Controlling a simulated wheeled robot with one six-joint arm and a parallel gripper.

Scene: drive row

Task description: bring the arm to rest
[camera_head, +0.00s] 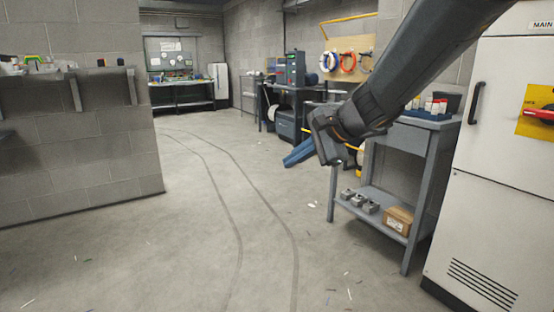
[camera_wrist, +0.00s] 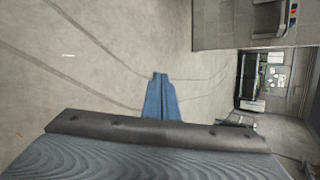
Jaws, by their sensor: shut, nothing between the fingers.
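My arm reaches in from the upper right of the head view. My gripper (camera_head: 287,163) has blue fingers, shut together with nothing between them, and points left and slightly down over the floor, in front of the grey workbench. In the wrist view my gripper (camera_wrist: 159,78) shows as a blue wedge with its fingers together, over bare floor. The arm is stretched out, and nothing is seen touching the fingers.
A grey workbench (camera_head: 408,240) with a lower shelf stands close behind my arm. A white cabinet (camera_head: 490,190) with a red switch stands at the right. A block wall (camera_head: 80,150) is at the left. Floor (camera_head: 210,220) between them is clear apart from small scraps.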

